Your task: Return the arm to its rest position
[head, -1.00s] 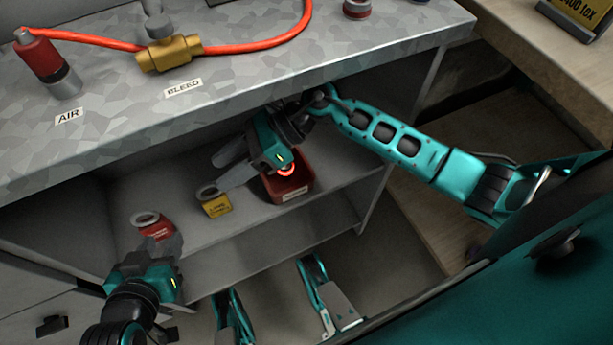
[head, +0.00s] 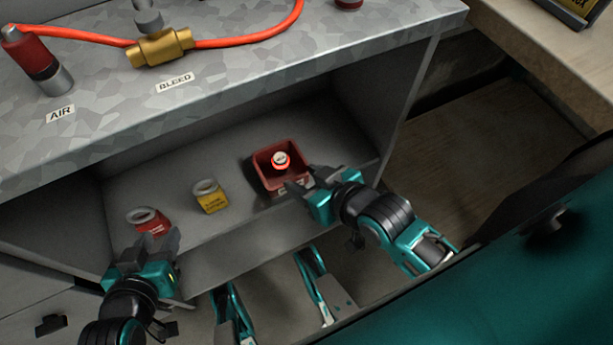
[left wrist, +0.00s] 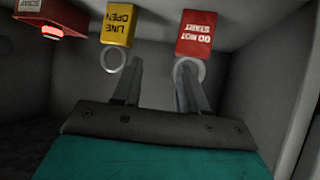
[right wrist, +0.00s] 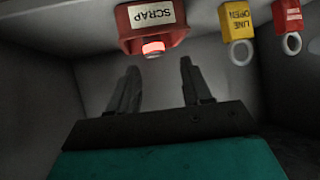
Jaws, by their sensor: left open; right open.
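My right gripper (head: 302,188) is open and empty at the front of the shelf, close to the red scrap bin (head: 262,184). In the right wrist view its two fingers (right wrist: 158,85) are apart with nothing between them, and the bin (right wrist: 122,22) is beyond them. My left gripper (head: 150,245) is open at the front left of the shelf, just in front of the red tag (head: 148,222). In the left wrist view its fingers (left wrist: 162,75) are apart, with the red tag (left wrist: 197,35) beyond the right finger and the yellow tag (left wrist: 117,25) beyond the left one.
A small red-ringed item (head: 281,160) sits in the scrap bin. The yellow tag (head: 210,197) stands on the shelf (head: 245,235) between bin and red tag. The grey bench top (head: 240,85) overhangs the shelf, carrying a brass valve (head: 160,48) and orange hose (head: 245,40).

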